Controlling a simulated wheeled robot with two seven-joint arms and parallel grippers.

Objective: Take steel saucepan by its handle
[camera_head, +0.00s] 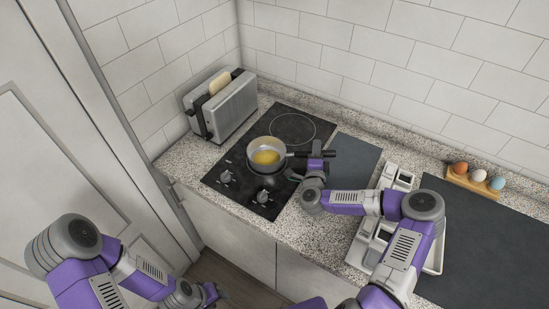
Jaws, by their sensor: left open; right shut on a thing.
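The steel saucepan (281,161) is over the black hob at the centre, with something yellow inside. Its dark handle (329,153) points to the right. My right gripper (302,160) is at the handle, close to the pan's side, and is shut on it; its fingertips are partly hidden by the wrist. A dark round shape shows just below the pan, and I cannot tell whether the pan touches the hob. My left gripper (213,295) is open and empty, low at the bottom left, well away from the pan.
The hob (226,163) has knobs at its front and a free ring (293,128) behind the pan. A toaster (222,104) with bread stands at the left. A white tray (359,252) lies partly under my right arm. An egg holder (473,181) stands at the right.

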